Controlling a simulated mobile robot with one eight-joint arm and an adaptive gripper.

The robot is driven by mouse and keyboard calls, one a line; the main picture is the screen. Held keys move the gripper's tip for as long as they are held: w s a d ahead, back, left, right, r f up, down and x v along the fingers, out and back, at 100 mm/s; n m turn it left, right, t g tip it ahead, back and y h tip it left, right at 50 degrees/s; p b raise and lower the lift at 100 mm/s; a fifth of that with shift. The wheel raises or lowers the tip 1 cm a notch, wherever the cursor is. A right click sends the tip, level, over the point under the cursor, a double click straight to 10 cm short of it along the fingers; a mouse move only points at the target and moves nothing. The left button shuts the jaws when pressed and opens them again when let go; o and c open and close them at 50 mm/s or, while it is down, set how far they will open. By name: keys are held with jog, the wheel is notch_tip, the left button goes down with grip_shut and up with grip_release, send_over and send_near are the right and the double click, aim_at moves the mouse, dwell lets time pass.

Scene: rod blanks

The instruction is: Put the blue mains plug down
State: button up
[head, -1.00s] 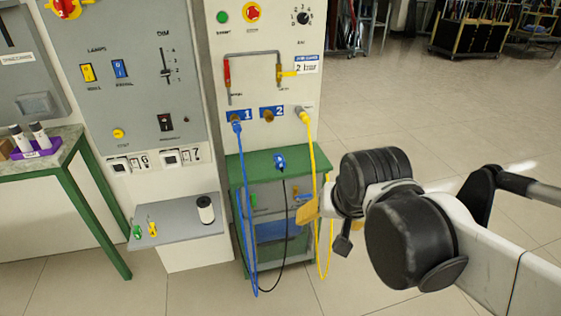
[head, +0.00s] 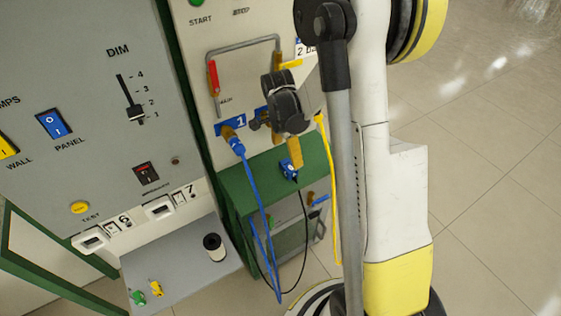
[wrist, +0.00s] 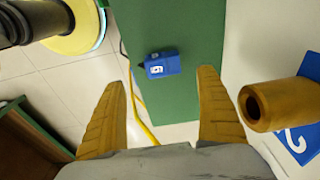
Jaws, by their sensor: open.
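The blue mains plug (head: 289,171) rests on the green bench top (head: 237,193), its black cable hanging down off the front edge. In the wrist view the plug (wrist: 163,65) lies on the green surface (wrist: 190,35), just beyond and between my fingertips, with clear gaps on both sides. My gripper (wrist: 161,80) is open and empty. In the head view my gripper (head: 295,152) hangs just above the plug, with the arm hiding part of the panel.
Brown socket 2 (wrist: 265,105) sticks out close to my right finger in the wrist view. A blue connector (head: 236,145) sits in socket 1 with its cable hanging. A yellow cable (head: 330,170) hangs at right. A grey shelf (head: 180,265) holds a spool (head: 213,246).

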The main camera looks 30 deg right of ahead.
aim_at(289, 165)
jog(key=f, duration=0.1)
jog(key=f+b, duration=0.1)
jog(key=f, duration=0.2)
jog(key=shift+d+f, duration=0.15)
jog(key=shift+d, duration=0.1)
jog(key=f+b, duration=0.2)
jog(key=f, duration=0.1)
jog(key=f+b, duration=0.1)
jog(key=f, duration=0.1)
jog(key=shift+w+d+f, duration=0.15)
jog(key=shift+w+d, duration=0.1)
jog(key=shift+d, duration=0.1)
jog(key=c, duration=1.4)
notch_tip(289, 165, up, 28)
jog(key=p, duration=1)
